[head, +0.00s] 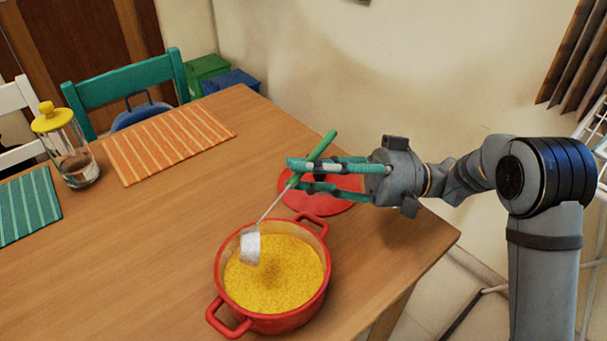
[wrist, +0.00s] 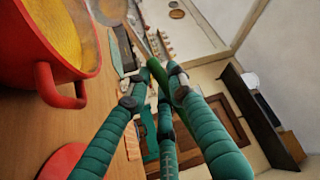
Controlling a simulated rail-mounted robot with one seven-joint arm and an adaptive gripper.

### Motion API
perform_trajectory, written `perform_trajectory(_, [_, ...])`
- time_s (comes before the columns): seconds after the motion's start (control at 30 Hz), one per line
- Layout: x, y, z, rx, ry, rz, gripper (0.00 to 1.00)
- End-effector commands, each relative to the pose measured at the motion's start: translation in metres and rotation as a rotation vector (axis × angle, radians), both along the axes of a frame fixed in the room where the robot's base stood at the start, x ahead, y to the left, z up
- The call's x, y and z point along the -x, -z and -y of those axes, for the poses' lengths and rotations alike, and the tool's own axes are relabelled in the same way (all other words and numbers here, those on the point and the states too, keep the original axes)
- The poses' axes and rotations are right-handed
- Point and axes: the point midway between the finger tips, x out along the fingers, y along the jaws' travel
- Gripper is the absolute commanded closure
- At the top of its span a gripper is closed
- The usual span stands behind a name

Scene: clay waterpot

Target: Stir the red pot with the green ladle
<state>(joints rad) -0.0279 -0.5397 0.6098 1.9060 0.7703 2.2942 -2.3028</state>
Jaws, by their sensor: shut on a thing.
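The red pot (head: 275,320) stands on the wooden table, filled with yellow food (head: 285,280). My gripper (head: 293,176) is shut on the green handle of the ladle (head: 322,145), behind and right of the pot. The ladle slants down to the left, and its pale metal bowl (head: 250,247) is over the left part of the pot opening. I cannot tell whether the bowl touches the food. In the wrist view the pot (wrist: 35,55) fills the upper left, and the green handle (wrist: 158,75) passes between my finger ends.
A red lid (head: 340,208) lies on the table under my gripper, behind the pot. A yellow-topped glass jar (head: 75,160), an orange striped mat (head: 165,145) and a green mat (head: 25,207) are at the left. The table (head: 140,255) is clear left of the pot.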

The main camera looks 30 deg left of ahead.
Motion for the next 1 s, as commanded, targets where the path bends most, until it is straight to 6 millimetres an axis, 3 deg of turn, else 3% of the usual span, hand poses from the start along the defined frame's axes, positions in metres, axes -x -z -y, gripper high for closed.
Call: perform_trajectory(1.0, [-0.006, 0.013, 0.007, -0.106, 0.000, -0.087, 1.00])
